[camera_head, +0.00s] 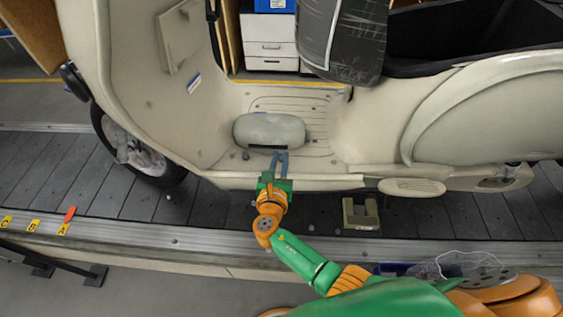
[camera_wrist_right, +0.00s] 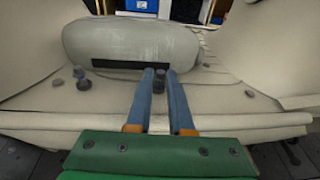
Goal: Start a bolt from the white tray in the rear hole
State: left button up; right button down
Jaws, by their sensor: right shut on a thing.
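My right gripper (camera_head: 280,155) reaches over the near edge of the scooter's floorboard, in front of a rounded grey part (camera_head: 269,131). In the right wrist view its two blue-grey fingers (camera_wrist_right: 161,78) are shut on a small dark cylinder, the bolt (camera_wrist_right: 159,81). The bolt is at the fingertips, close to the grey part's dark lower strip. I cannot tell whether it touches a hole. The rear hole cannot be made out. I cannot pick out the white tray. My left gripper is not in view.
A cream scooter (camera_head: 130,70) stands on the dark slat conveyor (camera_head: 100,185). A dark upright stud (camera_wrist_right: 83,80) stands on the floorboard left of the fingers. A small open box (camera_head: 361,213) sits on the slats at right. A dark blue bin (camera_head: 391,268) lies nearer.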

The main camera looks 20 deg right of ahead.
jog(key=c, duration=0.7)
grip_release()
jog(key=shift+w, duration=0.1)
jog(key=shift+c, duration=0.2)
jog(key=p+v, duration=0.1)
jog(key=v, duration=0.6)
jog(key=shift+f, duration=0.1)
